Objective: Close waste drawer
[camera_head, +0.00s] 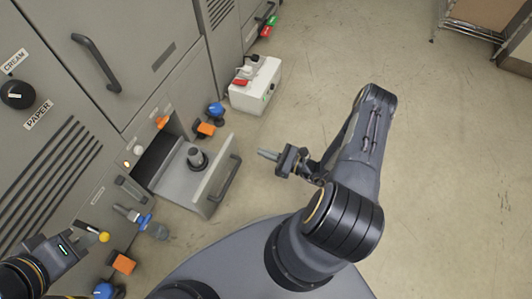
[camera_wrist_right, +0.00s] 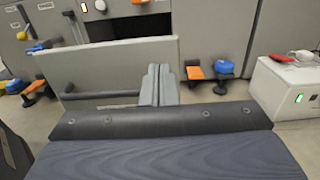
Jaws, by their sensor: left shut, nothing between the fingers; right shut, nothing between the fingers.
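The waste drawer stands pulled out of the grey machine; its front panel (camera_head: 215,177) has a dark bar handle (camera_head: 231,180). A grey round part (camera_head: 196,158) shows inside it. In the right wrist view the panel (camera_wrist_right: 115,62) and handle (camera_wrist_right: 95,95) face me. My right gripper (camera_head: 263,154) is shut and empty, in front of the panel near its right end, apart from the handle; its fingers (camera_wrist_right: 160,84) overlap the panel's right end in the wrist view, and contact cannot be told. My left gripper (camera_head: 92,229) is shut and empty at lower left, beside a yellow knob (camera_head: 104,237).
Orange and blue knobs (camera_head: 206,128) stick out right of the drawer, and a valve with a blue handle (camera_head: 144,221) sits left of it. A white box (camera_head: 255,86) stands on the floor beyond. The floor to the right is clear, with a shelf at upper right.

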